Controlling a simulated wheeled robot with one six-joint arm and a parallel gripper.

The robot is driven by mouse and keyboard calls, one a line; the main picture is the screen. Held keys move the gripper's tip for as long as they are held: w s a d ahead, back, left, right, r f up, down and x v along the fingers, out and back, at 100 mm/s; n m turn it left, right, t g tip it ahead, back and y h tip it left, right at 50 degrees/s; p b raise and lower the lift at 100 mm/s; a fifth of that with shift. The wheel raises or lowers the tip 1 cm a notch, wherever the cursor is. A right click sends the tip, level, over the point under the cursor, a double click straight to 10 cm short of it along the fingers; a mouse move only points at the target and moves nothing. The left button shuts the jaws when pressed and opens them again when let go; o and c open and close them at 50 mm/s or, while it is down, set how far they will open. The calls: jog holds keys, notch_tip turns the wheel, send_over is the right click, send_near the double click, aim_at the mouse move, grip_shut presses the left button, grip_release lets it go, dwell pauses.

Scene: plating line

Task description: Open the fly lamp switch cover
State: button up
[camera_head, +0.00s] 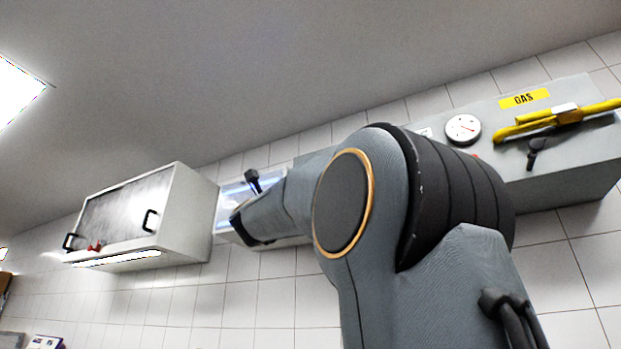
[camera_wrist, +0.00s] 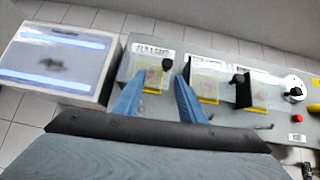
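The fly lamp switch cover (camera_wrist: 152,79) is a small clear, yellowish pane on the grey panel (camera_wrist: 128,68) in the wrist view. It sits under a white label that seems to read "FLY LAMP", with a black knob (camera_wrist: 167,64) at its upper right. The cover looks closed, though blur makes this hard to confirm. My gripper (camera_wrist: 159,82) has its two blue fingers spread apart with nothing between them. They point at the panel, one on each side of the cover in the picture; I cannot tell whether they touch it. In the head view my arm hides the switch.
The lit fly lamp (camera_wrist: 58,62) is at left. The head view shows a wall cabinet (camera_head: 185,220), a gauge (camera_head: 463,129) and a yellow gas pipe (camera_head: 520,128).

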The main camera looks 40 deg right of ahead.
jog(key=d+r+m+p, duration=0.1)
jog(key=d+r+p, duration=0.4)
jog(key=r, duration=0.1)
jog(key=shift+w+d+r+g+h+p, duration=0.2)
jog(key=shift+w+r+g+h+p, duration=0.1)
jog(key=shift+w+g, duration=0.15)
grip_shut()
